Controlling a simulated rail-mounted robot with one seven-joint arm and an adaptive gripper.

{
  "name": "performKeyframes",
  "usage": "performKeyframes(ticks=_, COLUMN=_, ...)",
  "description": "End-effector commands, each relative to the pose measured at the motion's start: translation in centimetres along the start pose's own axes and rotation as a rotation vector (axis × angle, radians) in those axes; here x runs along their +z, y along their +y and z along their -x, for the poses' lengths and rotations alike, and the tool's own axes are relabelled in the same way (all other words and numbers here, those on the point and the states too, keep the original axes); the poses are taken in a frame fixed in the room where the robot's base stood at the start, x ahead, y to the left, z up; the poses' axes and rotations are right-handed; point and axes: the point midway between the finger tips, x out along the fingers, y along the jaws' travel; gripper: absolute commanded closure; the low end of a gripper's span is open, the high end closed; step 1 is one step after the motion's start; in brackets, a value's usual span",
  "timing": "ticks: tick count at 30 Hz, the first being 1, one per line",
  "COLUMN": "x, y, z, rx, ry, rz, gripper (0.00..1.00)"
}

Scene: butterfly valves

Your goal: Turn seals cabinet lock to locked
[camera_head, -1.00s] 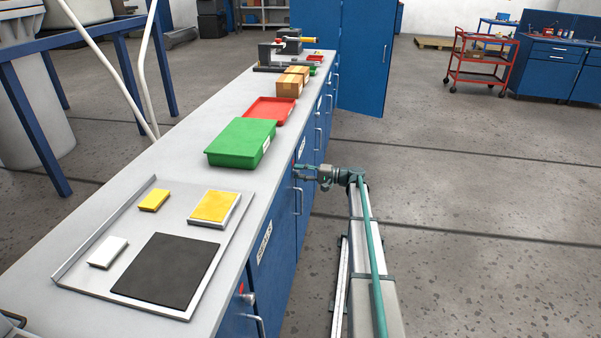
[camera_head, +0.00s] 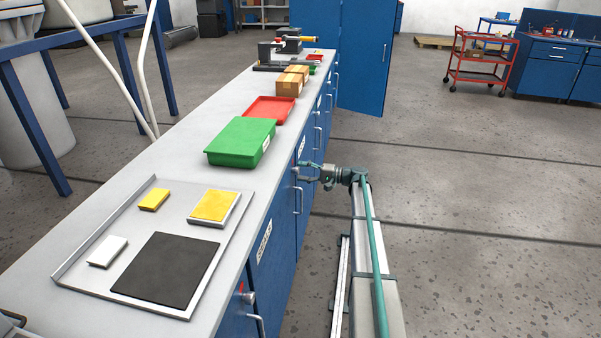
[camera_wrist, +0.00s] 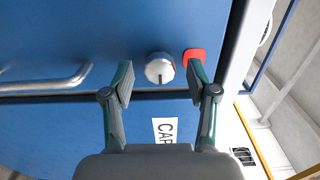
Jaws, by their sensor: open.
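The seals cabinet door with its SEALS label (camera_head: 265,243) is on the blue bench front, below the tray. In the wrist view a round silver lock knob (camera_wrist: 159,68) sits on a blue door, with a thin dark line on its face. A red mark (camera_wrist: 194,54) is right of the knob, partly behind a finger. My gripper (camera_wrist: 161,80) is open, its fingers on either side of the knob, with visible gaps. In the head view my gripper (camera_head: 305,172) is at the far end of the SEALS door; its fingers hide the knob there.
A bar handle (camera_wrist: 45,78) is left of the knob in the wrist view. A neighbouring door has a partly hidden label starting CAP (camera_wrist: 164,130). Above, the counter holds a green bin (camera_head: 240,142) and a red tray (camera_head: 270,110). The floor right of my arm is clear.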

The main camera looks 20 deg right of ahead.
Motion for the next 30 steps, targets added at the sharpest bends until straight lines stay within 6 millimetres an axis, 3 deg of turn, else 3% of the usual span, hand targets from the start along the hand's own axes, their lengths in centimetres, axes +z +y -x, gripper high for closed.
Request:
performKeyframes(ticks=15, x=0.0, y=0.0, z=9.1, rx=0.0, ry=0.001, rz=0.0, gripper=0.41)
performKeyframes(ticks=21, x=0.0, y=0.0, z=10.7, rx=0.0, ry=0.0, rz=0.0, gripper=0.41)
performKeyframes(ticks=30, x=0.0, y=0.0, z=10.8, rx=0.0, ry=0.0, rz=0.0, gripper=0.41)
